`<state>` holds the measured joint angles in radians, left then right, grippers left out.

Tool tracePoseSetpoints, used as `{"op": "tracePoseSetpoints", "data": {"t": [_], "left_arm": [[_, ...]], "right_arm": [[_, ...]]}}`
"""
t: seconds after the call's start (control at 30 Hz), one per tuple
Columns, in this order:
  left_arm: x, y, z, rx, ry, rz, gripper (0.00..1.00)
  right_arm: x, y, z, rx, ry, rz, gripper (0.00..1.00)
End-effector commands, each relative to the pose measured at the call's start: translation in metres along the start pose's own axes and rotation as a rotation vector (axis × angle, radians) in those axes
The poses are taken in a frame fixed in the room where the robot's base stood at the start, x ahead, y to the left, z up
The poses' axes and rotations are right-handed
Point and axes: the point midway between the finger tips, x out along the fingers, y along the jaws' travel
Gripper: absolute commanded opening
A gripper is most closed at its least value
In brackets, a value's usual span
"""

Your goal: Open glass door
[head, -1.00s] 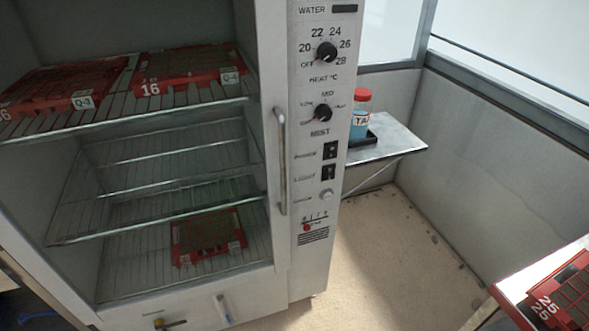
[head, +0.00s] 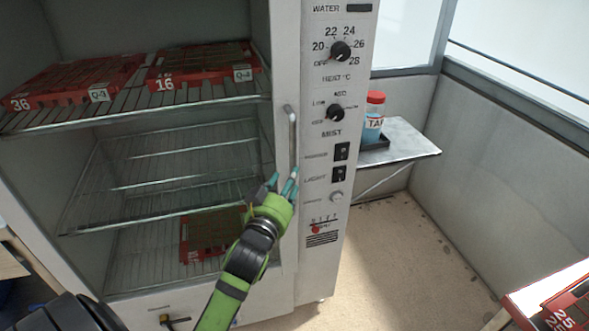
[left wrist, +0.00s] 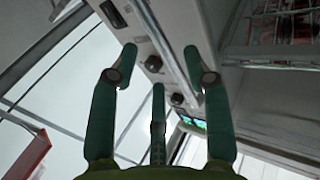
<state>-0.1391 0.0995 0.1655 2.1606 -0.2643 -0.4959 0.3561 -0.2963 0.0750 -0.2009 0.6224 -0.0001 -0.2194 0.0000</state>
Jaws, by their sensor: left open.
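The glass door (head: 285,60) covers the front of the white cabinet and appears closed; the shelves show through it. Its vertical metal handle (head: 292,135) is on the door's right edge, beside the control panel. My left gripper (head: 283,180) is open at the handle's lower end in the head view. In the left wrist view the handle (left wrist: 168,42) runs diagonally between the spread fingertips of my left gripper (left wrist: 160,55). I cannot tell whether any finger touches it. My right gripper is not in view.
Red trays (head: 200,77) sit on the upper shelf, and another red tray (head: 195,236) is low in the cabinet. The control panel (head: 335,190) has knobs and switches. A side shelf (head: 415,150) holds a red-capped bottle (head: 373,118). Clear floor (head: 400,260) lies right of the cabinet.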

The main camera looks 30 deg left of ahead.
Motion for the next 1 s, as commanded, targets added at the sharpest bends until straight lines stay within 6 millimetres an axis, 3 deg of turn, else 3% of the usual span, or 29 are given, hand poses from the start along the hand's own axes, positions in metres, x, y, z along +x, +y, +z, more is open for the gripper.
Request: {"op": "tracePoseSetpoints", "data": {"t": [0.3, 0.7, 0.73, 0.83, 0.87, 1.0], "left_arm": [[0.048, 0.001, 0.000, 0.002, -0.001, 0.001, 0.48], [0.058, 0.001, 0.001, 0.002, -0.002, 0.002, 0.48], [0.058, 0.001, 0.001, 0.002, -0.002, 0.002, 0.44], [0.058, 0.001, 0.001, 0.002, -0.002, 0.002, 0.04], [0.058, 0.001, 0.001, 0.002, -0.002, 0.002, 0.00], [0.058, 0.001, 0.001, 0.002, -0.002, 0.001, 0.00]], "right_arm": [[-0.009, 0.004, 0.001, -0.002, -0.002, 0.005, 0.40], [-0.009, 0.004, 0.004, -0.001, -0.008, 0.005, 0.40], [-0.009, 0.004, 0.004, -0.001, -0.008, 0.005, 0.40], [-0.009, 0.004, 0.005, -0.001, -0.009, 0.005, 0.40], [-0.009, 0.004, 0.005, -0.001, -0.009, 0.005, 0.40], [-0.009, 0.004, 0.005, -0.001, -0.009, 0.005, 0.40]]}}
